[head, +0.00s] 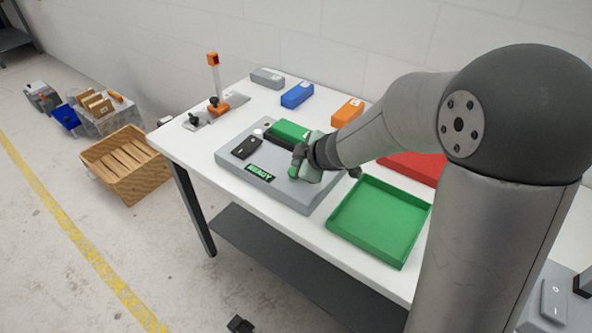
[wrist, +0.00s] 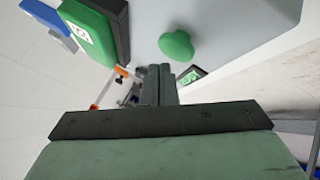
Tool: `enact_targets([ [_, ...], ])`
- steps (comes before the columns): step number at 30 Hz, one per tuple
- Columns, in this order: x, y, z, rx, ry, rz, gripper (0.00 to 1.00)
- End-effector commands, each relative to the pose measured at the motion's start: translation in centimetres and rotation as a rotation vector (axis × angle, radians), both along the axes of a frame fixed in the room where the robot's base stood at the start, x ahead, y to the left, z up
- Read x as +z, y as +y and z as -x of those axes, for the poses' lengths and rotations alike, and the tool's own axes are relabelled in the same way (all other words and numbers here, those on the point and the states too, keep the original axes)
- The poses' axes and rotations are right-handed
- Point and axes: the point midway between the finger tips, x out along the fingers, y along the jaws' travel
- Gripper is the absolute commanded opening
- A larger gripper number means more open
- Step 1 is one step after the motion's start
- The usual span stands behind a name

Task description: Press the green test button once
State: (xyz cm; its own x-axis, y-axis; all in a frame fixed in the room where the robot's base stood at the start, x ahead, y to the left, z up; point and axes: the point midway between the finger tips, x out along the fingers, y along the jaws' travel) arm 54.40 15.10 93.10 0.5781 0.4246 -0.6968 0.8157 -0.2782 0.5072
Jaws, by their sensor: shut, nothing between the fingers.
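The green test button (wrist: 177,45) is a round mushroom cap on the grey tester (head: 233,160). It shows whole in the wrist view. In the head view a bit of the button (head: 292,173) shows beside my fingers, the rest hidden by them. My gripper (head: 299,152) is over the front right part of the tester, shut and empty. In the wrist view my fingertips (wrist: 159,68) appear close beside the button, with a gap in the picture. I cannot tell their height above it. A display (head: 260,171) on the tester's front reads READY.
A green block (head: 290,130) and a black piece (head: 245,147) are on the tester near my gripper. A green tray (head: 380,220) and a red tray (head: 412,166) lie to the right. Grey, blue and orange blocks (head: 297,95) line the table's back. An orange-topped post (head: 214,75) stands back left.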

Motion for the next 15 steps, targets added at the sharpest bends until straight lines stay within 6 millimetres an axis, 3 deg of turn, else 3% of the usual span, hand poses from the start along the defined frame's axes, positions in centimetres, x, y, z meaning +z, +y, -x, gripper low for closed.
enact_targets([
  [15, -0.86, 0.00, 0.00, 0.000, 0.000, 0.000, 0.00],
])
